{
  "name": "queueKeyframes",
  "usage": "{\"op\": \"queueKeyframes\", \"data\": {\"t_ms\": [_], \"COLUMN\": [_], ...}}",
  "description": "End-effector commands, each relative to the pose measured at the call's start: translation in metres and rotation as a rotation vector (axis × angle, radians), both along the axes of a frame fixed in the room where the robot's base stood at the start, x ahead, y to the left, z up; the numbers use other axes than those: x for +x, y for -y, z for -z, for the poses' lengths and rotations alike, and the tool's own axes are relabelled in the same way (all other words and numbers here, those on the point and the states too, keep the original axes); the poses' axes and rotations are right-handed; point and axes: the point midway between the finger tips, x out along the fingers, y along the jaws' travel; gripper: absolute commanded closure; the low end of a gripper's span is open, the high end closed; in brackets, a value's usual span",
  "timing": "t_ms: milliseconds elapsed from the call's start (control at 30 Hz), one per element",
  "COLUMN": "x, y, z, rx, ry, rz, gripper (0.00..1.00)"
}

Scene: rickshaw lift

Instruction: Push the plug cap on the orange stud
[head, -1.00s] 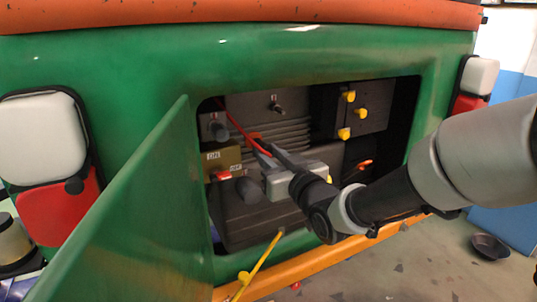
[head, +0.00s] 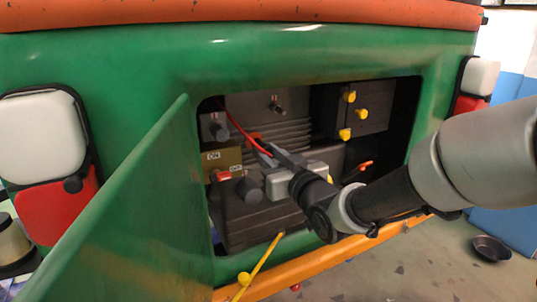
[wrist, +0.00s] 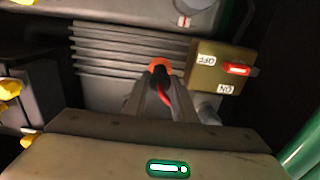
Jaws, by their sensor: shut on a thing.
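My gripper (head: 264,150) reaches into the open bay, and its narrow fingers are closed together around the end of a red cable (head: 238,128). In the wrist view the fingertips (wrist: 160,72) meet at an orange piece (wrist: 159,63) in front of the grey ribbed housing, and the red cable (wrist: 163,96) shows between the fingers. The plug cap is mostly hidden by the fingers. I cannot tell whether the orange piece is the stud or part of the cap, nor whether cap and stud touch.
A box with a red ON/OFF switch (wrist: 235,69) stands close beside my fingers. Yellow knobs (head: 346,134) are on a dark block at the right of the bay. An orange lever (head: 366,164) lies below them. The green door (head: 130,220) stands open at the left.

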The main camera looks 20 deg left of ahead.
Motion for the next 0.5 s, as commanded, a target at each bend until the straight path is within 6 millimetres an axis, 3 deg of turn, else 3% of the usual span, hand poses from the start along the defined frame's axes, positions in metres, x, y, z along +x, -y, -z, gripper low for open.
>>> {"op": "queueKeyframes", "data": {"t_ms": [500], "x": [0.0025], "y": [-0.0030], "z": [-0.0001], "rx": [0.000], "ry": [0.000], "rz": [0.000], "gripper": [0.96]}}
